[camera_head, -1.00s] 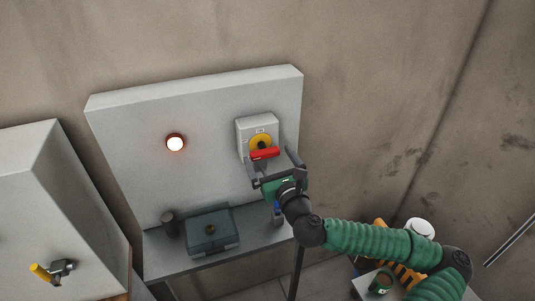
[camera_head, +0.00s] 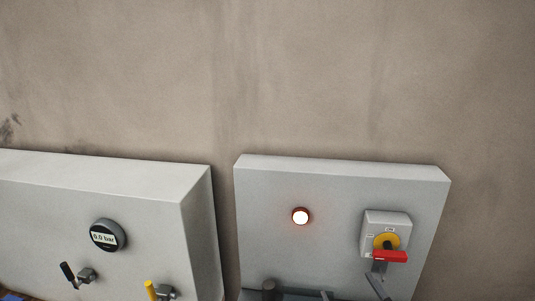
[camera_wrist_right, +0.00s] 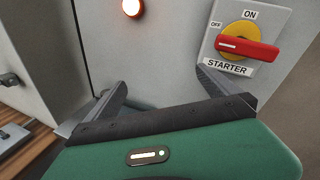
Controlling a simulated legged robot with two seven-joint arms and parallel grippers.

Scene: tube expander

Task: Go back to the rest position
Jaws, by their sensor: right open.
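My right gripper (camera_wrist_right: 161,78) is open and empty in the right wrist view, its two grey fingers spread in front of the grey panel. In the head view only finger parts show at the bottom edge, just below the starter switch (camera_head: 385,228). The switch has a yellow dial and a red handle (camera_head: 390,256). The handle lies roughly sideways in the right wrist view (camera_wrist_right: 248,48), apart from the fingers, with the OFF and ON marks above it. My left gripper is not in view.
A lit round lamp (camera_head: 300,216) is on the grey panel (camera_head: 335,185). To the left stands another grey cabinet (camera_head: 150,200) with a gauge (camera_head: 107,235) reading 0.0 bar, a black-handled valve (camera_head: 75,275) and a yellow-handled one (camera_head: 152,290). The wall above is clear.

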